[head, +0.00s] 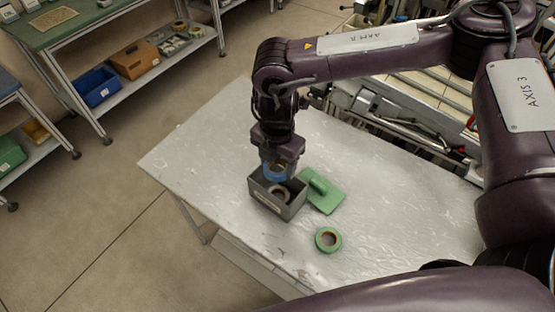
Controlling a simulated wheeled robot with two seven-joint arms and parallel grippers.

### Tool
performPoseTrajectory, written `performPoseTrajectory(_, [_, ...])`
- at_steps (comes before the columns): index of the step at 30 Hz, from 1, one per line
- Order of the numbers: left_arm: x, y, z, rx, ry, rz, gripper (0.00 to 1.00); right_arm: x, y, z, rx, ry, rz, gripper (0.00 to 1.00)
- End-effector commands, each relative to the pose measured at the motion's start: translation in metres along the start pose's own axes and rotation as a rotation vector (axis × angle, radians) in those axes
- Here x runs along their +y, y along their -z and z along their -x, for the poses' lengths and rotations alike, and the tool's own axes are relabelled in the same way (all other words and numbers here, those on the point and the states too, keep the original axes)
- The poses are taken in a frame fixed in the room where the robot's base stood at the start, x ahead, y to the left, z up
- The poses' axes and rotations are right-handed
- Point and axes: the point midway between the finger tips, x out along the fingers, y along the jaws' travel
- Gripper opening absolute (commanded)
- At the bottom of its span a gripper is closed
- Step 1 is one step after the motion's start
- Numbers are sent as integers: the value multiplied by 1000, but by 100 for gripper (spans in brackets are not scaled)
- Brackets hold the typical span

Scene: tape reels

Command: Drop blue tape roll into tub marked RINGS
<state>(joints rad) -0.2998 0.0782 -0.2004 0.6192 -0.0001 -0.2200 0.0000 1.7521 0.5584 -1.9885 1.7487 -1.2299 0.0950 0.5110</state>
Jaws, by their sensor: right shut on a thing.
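The blue tape roll (274,174) is in the jaws of my right gripper (273,166), which points down over the table. The roll is over the back part of a small grey tub (291,209), at about the height of its rim; I cannot tell if it touches the tub. The tub has a pale label on its front wall, too small to read. Another roll (280,192), greyish, lies inside the tub. The fingertips are partly hidden by the roll. My left gripper is not in view.
A green roll (328,240) lies on the white table (390,215) in front of the tub. The table's right part is clear. Shelves with bins (135,60) stand at the back left.

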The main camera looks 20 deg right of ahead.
Motion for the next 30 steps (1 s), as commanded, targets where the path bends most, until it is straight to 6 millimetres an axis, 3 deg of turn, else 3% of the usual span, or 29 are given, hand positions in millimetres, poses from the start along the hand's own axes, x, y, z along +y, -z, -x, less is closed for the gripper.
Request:
performPoseTrajectory(6, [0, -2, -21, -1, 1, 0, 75, 0, 0, -24, -1, -1, 0, 36])
performPoseTrajectory(15, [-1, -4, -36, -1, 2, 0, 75, 0, 0, -49, 1, 1, -2, 36])
performPoseTrajectory(29, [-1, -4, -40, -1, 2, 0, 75, 0, 0, -57, 0, 0, -1, 36])
performPoseTrajectory(30, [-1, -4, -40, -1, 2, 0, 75, 0, 0, -57, 0, 0, -1, 61])
